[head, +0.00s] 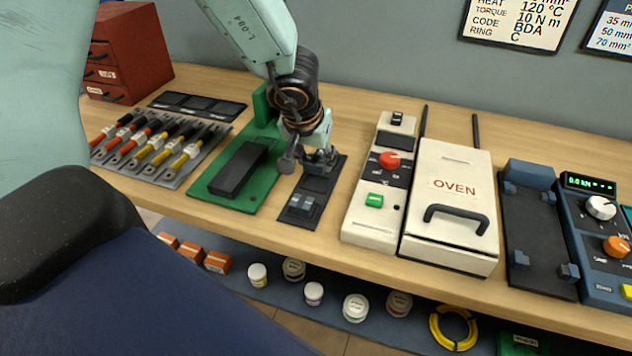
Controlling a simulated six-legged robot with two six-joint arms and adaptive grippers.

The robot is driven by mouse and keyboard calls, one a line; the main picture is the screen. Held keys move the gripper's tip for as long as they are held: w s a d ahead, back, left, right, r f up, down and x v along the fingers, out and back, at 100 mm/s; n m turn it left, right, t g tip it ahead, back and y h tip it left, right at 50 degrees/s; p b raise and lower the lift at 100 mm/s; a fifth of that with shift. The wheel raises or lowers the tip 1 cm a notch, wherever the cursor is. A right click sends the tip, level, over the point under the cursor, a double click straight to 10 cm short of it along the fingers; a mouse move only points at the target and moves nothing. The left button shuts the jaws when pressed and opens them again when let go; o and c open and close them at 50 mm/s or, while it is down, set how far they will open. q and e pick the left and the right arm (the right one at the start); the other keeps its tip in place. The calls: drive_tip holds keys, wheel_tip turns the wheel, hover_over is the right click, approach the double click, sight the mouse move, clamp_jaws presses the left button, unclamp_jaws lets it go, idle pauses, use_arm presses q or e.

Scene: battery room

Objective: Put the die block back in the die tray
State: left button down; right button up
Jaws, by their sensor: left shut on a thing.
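My left gripper (318,158) reaches down from the top, over the far end of a narrow dark tray (284,215), which looks like the die tray. It is shut on a small dark thing, likely the die block; the fingers and the small size hide most of it. I cannot tell whether the held piece touches the tray. A grey-blue block (301,204) sits in the tray's near compartment. The middle compartment looks empty. My right gripper is not in view.
A green press base (201,187) with a black block (238,170) stands close left of the tray. A cream control box (372,224) and oven (455,188) stand to the right. Several cable pieces (160,150) and a black sectioned tray (232,108) lie left.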

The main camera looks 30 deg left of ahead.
sight(314, 171)
use_arm(q)
drive_tip(key=shift+w+a+f, duration=0.1)
drive_tip(key=shift+w+f, duration=0.05)
drive_tip(key=shift+f, duration=0.35)
drive_tip(key=f+b, duration=0.3)
drive_tip(key=shift+s+d, duration=0.2)
drive_tip(key=shift+w+f+b, duration=0.1)
drive_tip(key=shift+b, duration=0.2)
drive_tip(key=shift+w+a, duration=0.1)
drive_tip(key=shift+a, duration=0.05)
drive_tip(key=shift+s, duration=0.25)
drive_tip(key=c, duration=1.2)
unclamp_jaws()
drive_tip(key=shift+f, duration=0.1)
drive_tip(key=o, duration=0.4)
drive_tip(key=shift+w+f, duration=0.1)
drive_tip(key=shift+w, duration=0.05)
drive_tip(key=shift+o, duration=0.2)
